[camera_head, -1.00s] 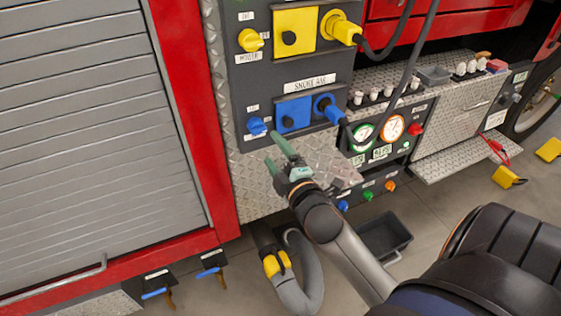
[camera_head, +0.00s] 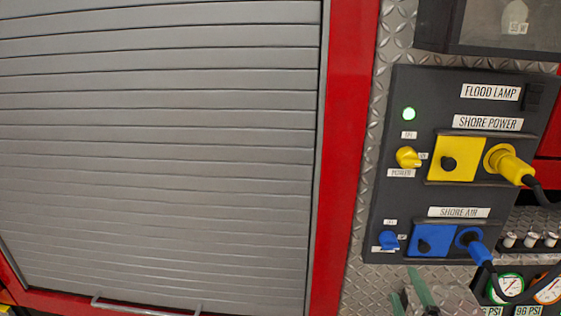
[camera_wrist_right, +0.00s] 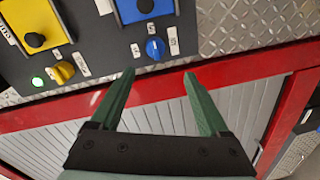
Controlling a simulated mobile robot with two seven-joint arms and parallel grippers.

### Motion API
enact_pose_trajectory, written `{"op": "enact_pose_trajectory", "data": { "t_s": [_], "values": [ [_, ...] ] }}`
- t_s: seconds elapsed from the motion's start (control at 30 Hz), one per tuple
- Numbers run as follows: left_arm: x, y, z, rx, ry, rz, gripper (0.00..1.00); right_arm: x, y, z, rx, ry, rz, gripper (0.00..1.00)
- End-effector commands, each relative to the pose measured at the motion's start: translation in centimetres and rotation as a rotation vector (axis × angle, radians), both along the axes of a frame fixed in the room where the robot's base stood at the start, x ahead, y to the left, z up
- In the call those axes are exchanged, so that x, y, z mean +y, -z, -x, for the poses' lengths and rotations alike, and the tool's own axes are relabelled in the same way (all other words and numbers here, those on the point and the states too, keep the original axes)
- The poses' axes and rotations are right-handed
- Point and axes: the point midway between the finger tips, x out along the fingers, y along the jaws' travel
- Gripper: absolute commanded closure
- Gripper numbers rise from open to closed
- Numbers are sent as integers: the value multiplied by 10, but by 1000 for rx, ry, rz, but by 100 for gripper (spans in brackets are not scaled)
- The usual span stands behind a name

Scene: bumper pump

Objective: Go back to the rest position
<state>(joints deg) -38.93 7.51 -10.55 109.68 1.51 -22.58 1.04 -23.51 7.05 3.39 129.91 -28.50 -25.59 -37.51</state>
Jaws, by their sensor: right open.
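My right gripper (camera_head: 411,290) shows at the bottom edge of the head view, just below the shore air part of the dark control panel (camera_head: 381,216). In the right wrist view my right gripper (camera_wrist_right: 160,75) has its two green fingers apart with nothing between them. The blue knob (camera_wrist_right: 155,48) lies beyond the fingertips there, apart from them. The same blue knob is in the head view (camera_head: 388,240). My left gripper is out of view.
A grey roller shutter (camera_head: 160,150) in a red frame (camera_head: 345,150) fills the left. A yellow plug (camera_head: 510,165) and a blue plug (camera_head: 474,246) with cables sit in the panel. A green light (camera_head: 409,114) is lit. Gauges (camera_head: 507,288) show at lower right.

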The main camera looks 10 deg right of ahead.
Motion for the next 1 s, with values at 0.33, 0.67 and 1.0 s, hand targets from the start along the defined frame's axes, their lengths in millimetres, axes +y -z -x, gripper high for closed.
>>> {"op": "enact_pose_trajectory", "data": {
  "t_s": [0.33,0.67,1.0],
  "values": [
    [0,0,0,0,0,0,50,83,176,64,333,-28,-728,21],
    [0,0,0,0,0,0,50,140,265,146,561,129,-1207,21],
    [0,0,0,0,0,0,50,142,267,149,569,138,-1226,33]
  ]
}}
